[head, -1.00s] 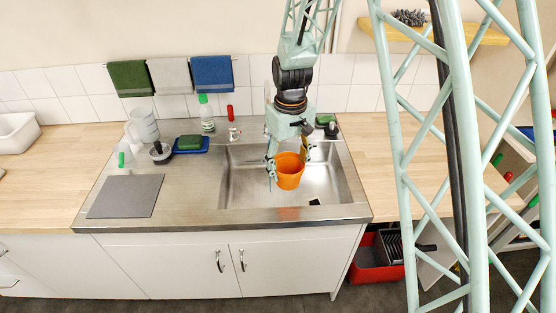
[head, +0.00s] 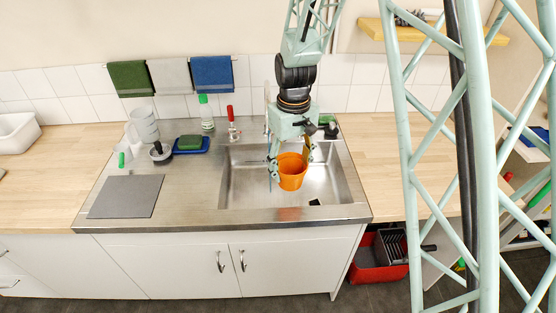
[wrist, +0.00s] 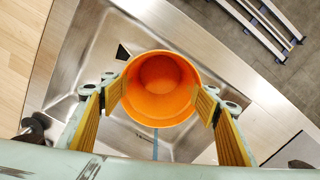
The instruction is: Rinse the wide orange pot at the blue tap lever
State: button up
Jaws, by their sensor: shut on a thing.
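The wide orange pot (head: 291,172) hangs upright over the sink basin (head: 330,185), its open mouth facing up. My gripper (head: 290,160) is shut on the pot, with one finger on each side. In the wrist view the pot (wrist: 160,88) sits between the yellow finger pads, and its inside looks empty. A thin blue strip (wrist: 155,145) shows beside the pot; I cannot tell whether it is water or a part. I cannot make out a blue tap lever; my gripper and wrist cover part of the area behind the sink.
A red-handled lever (head: 230,113) and a green-capped bottle (head: 207,115) stand behind the sink's left side. A green sponge on a blue tray (head: 191,146), a brush (head: 160,152) and a grey mat (head: 126,196) lie left. The right worktop (head: 378,160) is clear.

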jog(key=shift+s+d+r, duration=0.35)
jog(key=shift+s+r, duration=0.35)
jog(key=shift+s, duration=0.1)
jog(key=shift+s+d+r, duration=0.35)
jog(key=shift+s+r, duration=0.3)
jog(key=shift+s, duration=0.1)
